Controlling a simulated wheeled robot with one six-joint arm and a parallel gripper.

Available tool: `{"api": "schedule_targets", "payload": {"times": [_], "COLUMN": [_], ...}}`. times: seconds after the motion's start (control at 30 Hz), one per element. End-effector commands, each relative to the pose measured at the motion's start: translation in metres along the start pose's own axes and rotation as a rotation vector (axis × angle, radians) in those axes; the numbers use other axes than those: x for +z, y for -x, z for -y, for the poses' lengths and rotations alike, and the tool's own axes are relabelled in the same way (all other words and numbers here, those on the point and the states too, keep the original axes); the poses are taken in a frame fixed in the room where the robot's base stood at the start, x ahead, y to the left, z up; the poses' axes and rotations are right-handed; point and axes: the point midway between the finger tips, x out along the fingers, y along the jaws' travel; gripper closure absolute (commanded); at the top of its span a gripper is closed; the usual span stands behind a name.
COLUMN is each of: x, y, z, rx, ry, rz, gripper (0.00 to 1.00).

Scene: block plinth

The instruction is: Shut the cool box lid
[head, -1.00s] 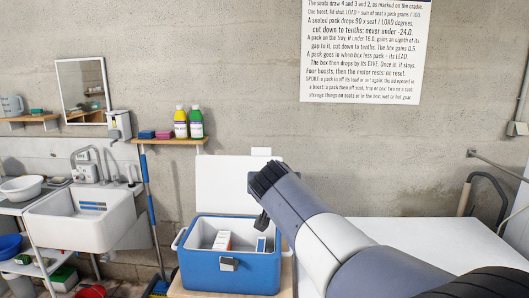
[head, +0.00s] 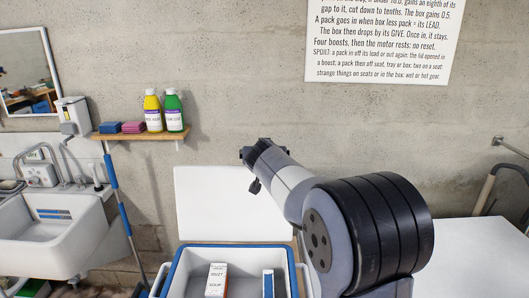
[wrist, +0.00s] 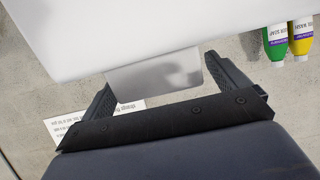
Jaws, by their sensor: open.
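My gripper (head: 250,163) is at the lid's upper right edge in the head view. In the wrist view my gripper (wrist: 163,75) is open, with a finger on either side of a pale tab (wrist: 155,78) on the edge of the lid (wrist: 130,30). I cannot tell whether the fingers touch the tab. The head view does not show the tab clearly.
A white carton (head: 215,284) and a blue-and-white pack (head: 268,284) stand in the box. A white surface (head: 465,255) lies to the right. A shelf (head: 145,135) with yellow and green bottles and a sink (head: 50,235) are at the left. A concrete wall stands behind.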

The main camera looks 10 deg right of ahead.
Motion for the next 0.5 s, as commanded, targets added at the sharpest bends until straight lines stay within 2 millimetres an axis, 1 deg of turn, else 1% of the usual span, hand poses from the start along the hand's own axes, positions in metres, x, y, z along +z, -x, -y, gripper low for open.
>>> {"api": "schedule_targets", "payload": {"times": [0.27, 0.5], "x": [0.0002, 0.0003], "y": [-0.0009, -0.0008], "z": [-0.0002, -0.0002], "rx": [0.000, 0.000], "ry": [0.000, 0.000], "rz": [0.000, 0.000], "gripper": [0.06, 0.26]}}
